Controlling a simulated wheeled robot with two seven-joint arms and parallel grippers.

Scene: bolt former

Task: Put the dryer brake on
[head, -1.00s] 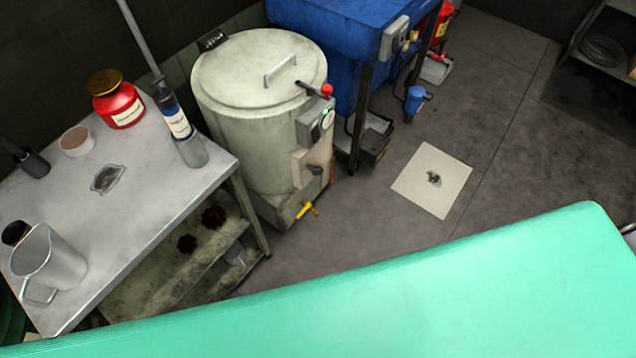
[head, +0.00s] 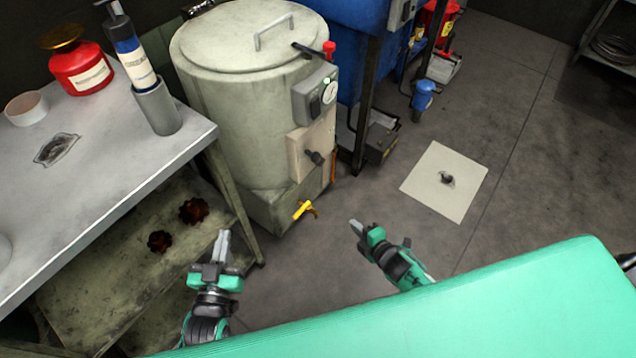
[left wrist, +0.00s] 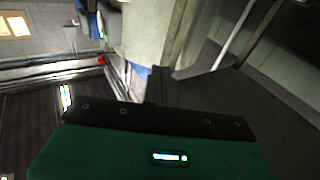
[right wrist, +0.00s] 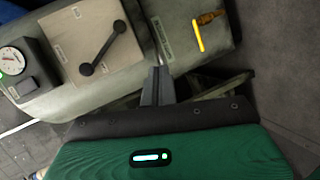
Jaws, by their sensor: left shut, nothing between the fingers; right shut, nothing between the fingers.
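The dryer (head: 235,95) is a pale grey-green drum with a lid, standing beyond my grippers. A red-knobbed lever (head: 329,50) sits by its lid rim. A beige plate (head: 303,150) with a black lever (head: 315,157) is on its side; the black lever also shows in the right wrist view (right wrist: 101,47). A yellow handle (head: 302,210) is low on the base. No label I can read tells which lever is the brake. My left gripper (head: 223,235) is shut and empty by the bench's lower shelf. My right gripper (head: 355,226) is shut and empty, right of the yellow handle, apart from it.
A metal bench (head: 120,175) stands at left with a red jar (head: 80,72) and a bottle in a cup (head: 158,108). A blue machine (head: 360,30) stands behind the dryer. The floor at right (head: 500,200) is mostly clear. My green body fills the lower front.

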